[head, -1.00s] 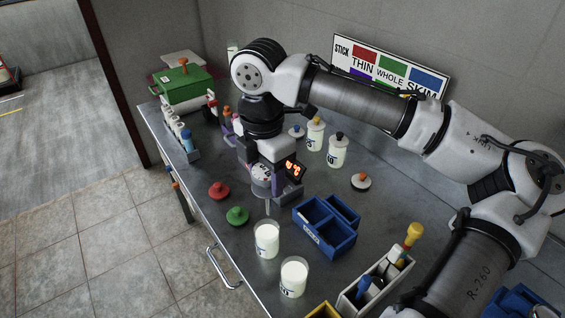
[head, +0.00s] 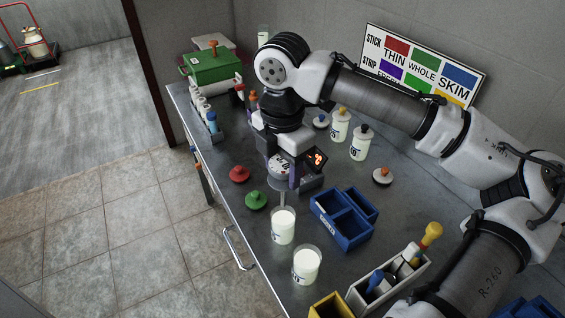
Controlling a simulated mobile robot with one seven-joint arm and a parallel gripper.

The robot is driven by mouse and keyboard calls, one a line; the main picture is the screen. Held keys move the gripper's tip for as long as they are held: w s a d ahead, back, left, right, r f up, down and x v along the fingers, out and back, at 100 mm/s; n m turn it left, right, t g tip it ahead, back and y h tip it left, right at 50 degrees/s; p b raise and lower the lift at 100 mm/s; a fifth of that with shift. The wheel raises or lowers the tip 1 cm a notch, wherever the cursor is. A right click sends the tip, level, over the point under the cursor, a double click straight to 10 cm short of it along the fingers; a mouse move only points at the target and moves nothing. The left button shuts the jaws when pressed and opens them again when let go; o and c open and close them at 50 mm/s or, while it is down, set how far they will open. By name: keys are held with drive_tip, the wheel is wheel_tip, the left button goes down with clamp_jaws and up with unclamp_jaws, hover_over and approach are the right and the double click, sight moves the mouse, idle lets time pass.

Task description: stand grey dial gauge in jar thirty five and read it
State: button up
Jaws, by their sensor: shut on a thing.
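The grey dial gauge (head: 280,165) has a round white face and a thin stem pointing down. My gripper (head: 287,172) is shut on it, above the bench. The stem's lower end shows over the mouth of a jar of white liquid (head: 283,227); I cannot tell whether the tip is inside. A second open jar of white liquid (head: 306,266) stands nearer the front edge. Labels on both are too small to read surely, so I cannot tell which is thirty five. The gauge's reading is not legible.
Red (head: 239,174) and green (head: 256,200) knobbed lids lie left of the jars. A blue divided bin (head: 342,218) stands to the right. Two capped bottles, one of them a white bottle (head: 360,143), stand behind. A lit red display (head: 316,159) is beside the gauge. A tool caddy (head: 360,297) is at front right.

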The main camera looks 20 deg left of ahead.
sight(283, 206)
drive_tip(key=shift+f+b, duration=2.9)
drive_tip(key=shift+f, duration=2.85)
drive_tip(key=o, duration=1.1)
wheel_tip(283, 206, up, 14)
drive_tip(key=shift+f+b, duration=0.15)
drive_tip(key=shift+b, duration=0.35)
